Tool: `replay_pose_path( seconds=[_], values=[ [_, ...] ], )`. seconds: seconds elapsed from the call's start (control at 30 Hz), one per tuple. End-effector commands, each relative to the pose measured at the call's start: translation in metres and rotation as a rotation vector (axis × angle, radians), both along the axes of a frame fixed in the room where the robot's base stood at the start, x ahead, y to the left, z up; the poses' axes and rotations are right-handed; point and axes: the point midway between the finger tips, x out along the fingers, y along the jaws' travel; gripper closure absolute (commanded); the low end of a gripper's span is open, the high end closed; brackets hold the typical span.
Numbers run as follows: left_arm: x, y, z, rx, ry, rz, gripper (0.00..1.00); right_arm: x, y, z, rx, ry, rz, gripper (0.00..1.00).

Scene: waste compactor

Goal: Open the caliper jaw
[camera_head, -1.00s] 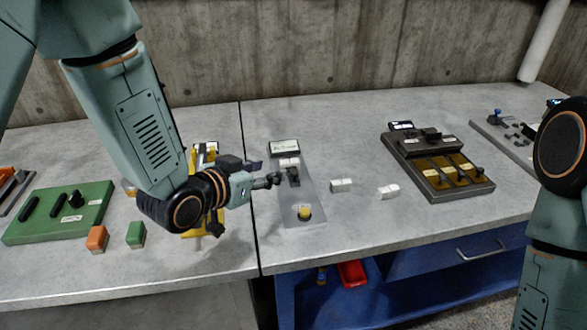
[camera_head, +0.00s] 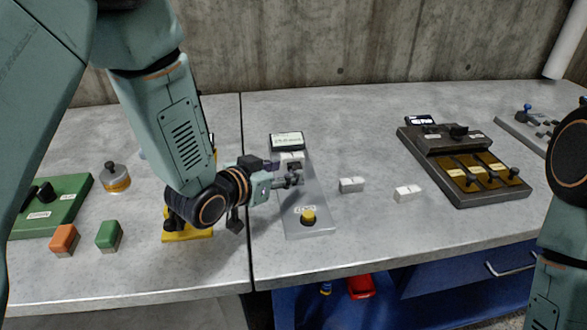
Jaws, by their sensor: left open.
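The caliper station is a grey plate (camera_head: 304,228) in the middle of the table. It has a dark-framed display (camera_head: 287,142) at its far end and a yellow button (camera_head: 308,216) at its near end. A small dark and light jaw block (camera_head: 291,160) sits on the plate below the display. My left gripper (camera_head: 296,179) reaches in from the left, just over the near side of this block, and partly hides it. Its fingers are open and small in view; whether they touch the block I cannot tell. My right gripper is out of view; only my right arm shows.
Two white blocks (camera_head: 351,185) (camera_head: 408,193) lie right of the plate. A dark fixture with brass slots (camera_head: 472,174) stands further right. Orange (camera_head: 64,239) and green (camera_head: 109,235) blocks lie at the left. A yellow fixture (camera_head: 188,235) is partly behind my left arm.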

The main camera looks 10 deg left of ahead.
Motion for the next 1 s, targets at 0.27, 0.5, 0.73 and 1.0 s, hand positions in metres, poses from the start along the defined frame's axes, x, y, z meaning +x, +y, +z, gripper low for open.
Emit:
replay_pose_path(
  seconds=[0.27, 0.5, 0.73, 1.0],
  values=[
    [0.030, -0.014, -0.014, 0.001, 0.001, -0.001, 0.55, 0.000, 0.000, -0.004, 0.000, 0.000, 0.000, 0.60],
    [0.038, -0.016, -0.016, 0.000, 0.001, 0.000, 0.55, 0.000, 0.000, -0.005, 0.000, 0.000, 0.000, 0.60],
    [0.039, -0.016, -0.016, 0.000, 0.001, 0.000, 0.62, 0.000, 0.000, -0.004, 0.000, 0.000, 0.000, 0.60],
    [0.039, -0.016, -0.016, 0.000, 0.001, 0.000, 0.85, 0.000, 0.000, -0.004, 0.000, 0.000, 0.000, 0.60]
  ],
)
